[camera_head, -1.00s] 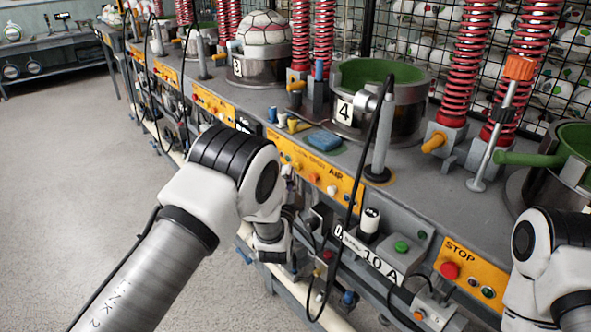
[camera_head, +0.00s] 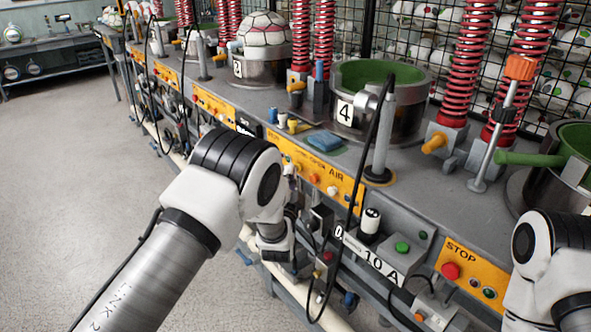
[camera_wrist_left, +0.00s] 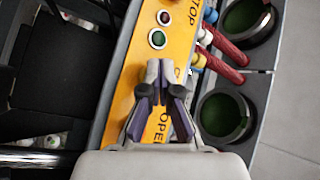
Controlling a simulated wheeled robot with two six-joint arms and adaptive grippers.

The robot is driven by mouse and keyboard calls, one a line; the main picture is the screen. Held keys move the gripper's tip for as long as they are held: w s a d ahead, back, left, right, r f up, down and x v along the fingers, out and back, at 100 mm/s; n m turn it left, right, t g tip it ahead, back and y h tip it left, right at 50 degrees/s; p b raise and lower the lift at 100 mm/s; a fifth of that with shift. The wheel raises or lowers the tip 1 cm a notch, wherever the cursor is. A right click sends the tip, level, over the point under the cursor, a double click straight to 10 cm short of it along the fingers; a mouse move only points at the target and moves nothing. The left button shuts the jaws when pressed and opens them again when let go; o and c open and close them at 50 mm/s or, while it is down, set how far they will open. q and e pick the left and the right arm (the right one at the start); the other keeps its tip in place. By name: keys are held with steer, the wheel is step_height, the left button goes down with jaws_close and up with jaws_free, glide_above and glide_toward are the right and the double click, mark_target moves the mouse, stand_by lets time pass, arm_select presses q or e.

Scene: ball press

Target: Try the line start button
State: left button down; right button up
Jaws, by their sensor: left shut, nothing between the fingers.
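In the left wrist view, my left gripper (camera_wrist_left: 160,70) is shut and empty, its fingertips over a yellow control panel (camera_wrist_left: 125,85). A round green button (camera_wrist_left: 157,39) lies just beyond the fingertips, and a dark red button (camera_wrist_left: 164,17) beyond that, near the lettering STOP. The fingers cover part of the panel's text. In the head view, my left forearm and wrist hide most of this gripper beside the front of the bench. A green button (camera_head: 402,249) is on a grey box there. I cannot tell which button is the line start. My right gripper is out of frame.
The bench (camera_head: 440,195) carries green-lined round moulds (camera_head: 400,118), red springs (camera_head: 468,70) and a ball (camera_head: 264,30). A black cable (camera_head: 352,190) hangs close to my left wrist. A red stop button (camera_head: 450,271) is at right. The floor at left is clear.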

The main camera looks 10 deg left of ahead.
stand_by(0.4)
arm_select(q)
steer(key=shift+s+a, duration=0.5)
steer(key=shift+s, duration=0.2)
steer(key=s+a, duration=0.1)
steer(key=s, duration=0.1)
steer(key=s+a+p, duration=0.1)
steer(key=s+a, duration=0.1)
stand_by(0.7)
